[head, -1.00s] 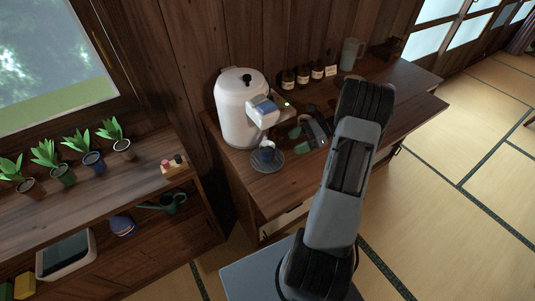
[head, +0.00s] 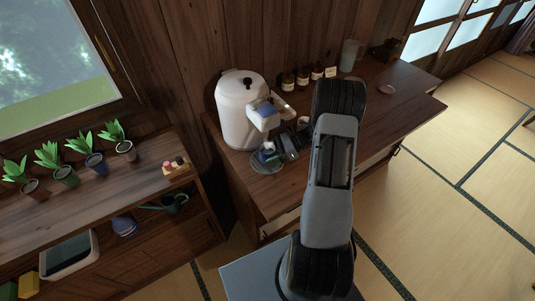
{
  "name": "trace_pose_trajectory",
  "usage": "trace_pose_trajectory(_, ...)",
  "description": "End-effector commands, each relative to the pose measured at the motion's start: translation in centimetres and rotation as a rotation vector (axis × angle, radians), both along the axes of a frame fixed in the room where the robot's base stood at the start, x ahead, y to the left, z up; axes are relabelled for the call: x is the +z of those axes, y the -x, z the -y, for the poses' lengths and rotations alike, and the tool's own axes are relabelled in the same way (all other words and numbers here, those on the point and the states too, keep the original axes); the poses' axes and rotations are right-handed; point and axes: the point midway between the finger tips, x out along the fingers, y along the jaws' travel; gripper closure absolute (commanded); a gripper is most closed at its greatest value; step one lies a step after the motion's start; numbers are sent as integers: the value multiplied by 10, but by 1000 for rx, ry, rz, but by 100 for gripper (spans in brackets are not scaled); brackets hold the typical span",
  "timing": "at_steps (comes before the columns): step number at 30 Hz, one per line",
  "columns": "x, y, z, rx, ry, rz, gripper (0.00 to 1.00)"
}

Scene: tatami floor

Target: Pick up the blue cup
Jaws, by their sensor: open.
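The blue cup (head: 265,158) sits on a round dark tray (head: 262,168) below the spout of a white dispenser (head: 240,112) on the wooden counter. My gripper (head: 272,152) has reached in from the right and is at the cup, partly covering it. It is open. The fingers are small and dark here, and I cannot tell whether they touch the cup or stand on both sides of it.
The dispenser's blue-and-white head (head: 265,112) overhangs the cup and gripper closely. Several dark bottles (head: 303,77), a grey-green pitcher (head: 350,54) and a pink dish (head: 387,89) stand further right. A shelf with potted plants (head: 95,163) is at left.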

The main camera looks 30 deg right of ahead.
Motion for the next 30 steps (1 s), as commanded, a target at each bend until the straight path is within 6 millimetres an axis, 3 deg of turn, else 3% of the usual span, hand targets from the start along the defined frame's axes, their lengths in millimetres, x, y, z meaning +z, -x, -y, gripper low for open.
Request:
trace_pose_trajectory(7,-2,-1,-3,-2,1,0,28)
trace_pose_trajectory(21,-1,-1,-3,-2,0,1,73)
trace_pose_trajectory(30,0,-1,-3,-2,0,1,74)
